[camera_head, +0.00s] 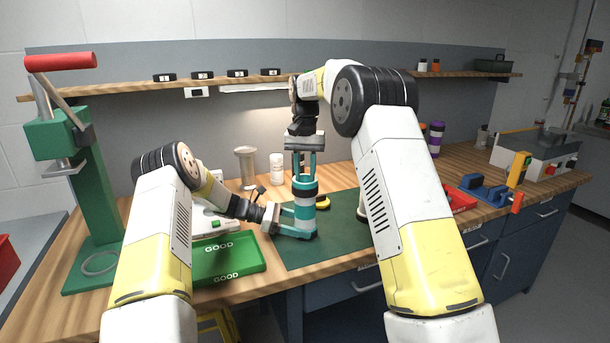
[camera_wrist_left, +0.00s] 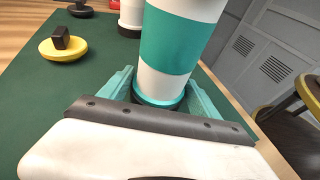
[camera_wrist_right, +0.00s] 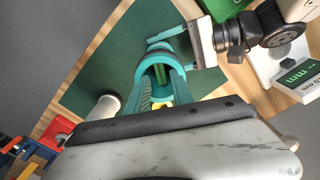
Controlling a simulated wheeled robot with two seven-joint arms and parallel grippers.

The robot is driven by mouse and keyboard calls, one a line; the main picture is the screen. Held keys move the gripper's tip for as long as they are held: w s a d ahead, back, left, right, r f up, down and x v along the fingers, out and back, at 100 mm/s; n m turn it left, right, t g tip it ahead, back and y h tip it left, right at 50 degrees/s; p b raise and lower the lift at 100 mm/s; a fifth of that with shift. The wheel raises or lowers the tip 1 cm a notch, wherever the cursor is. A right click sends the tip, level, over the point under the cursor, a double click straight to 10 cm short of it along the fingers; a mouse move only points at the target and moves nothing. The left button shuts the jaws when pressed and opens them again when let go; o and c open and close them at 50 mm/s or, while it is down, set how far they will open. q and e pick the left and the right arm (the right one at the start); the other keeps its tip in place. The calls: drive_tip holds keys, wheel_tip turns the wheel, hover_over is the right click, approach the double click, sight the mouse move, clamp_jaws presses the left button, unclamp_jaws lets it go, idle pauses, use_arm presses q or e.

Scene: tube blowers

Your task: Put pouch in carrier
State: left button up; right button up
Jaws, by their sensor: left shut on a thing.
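The carrier (camera_head: 304,215) is a white and teal cylinder standing upright on the green mat, its open mouth (camera_wrist_right: 158,68) facing up. My left gripper (camera_head: 297,222) is shut around its lower part; the left wrist view shows the fingers (camera_wrist_left: 160,95) on both sides of it. My right gripper (camera_head: 305,172) points straight down over the carrier, its fingers (camera_wrist_right: 163,88) apart at the mouth. A small yellow-green thing (camera_wrist_right: 161,74), possibly the pouch, shows between these fingers inside the mouth. Most of it is hidden.
A yellow disc with a black knob (camera_wrist_left: 63,46) lies on the mat (camera_head: 335,235). A white cylinder (camera_wrist_right: 105,106) stands near my right arm. A green tray marked GOOD (camera_head: 228,262) lies left, beside a green press (camera_head: 92,190). A blue and red clamp (camera_head: 484,190) is right.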

drive_tip(key=c, duration=0.8)
drive_tip(key=o, duration=0.3)
wheel_tip(320, 180, up, 12)
use_arm(q)
drive_tip(key=o, duration=1.7)
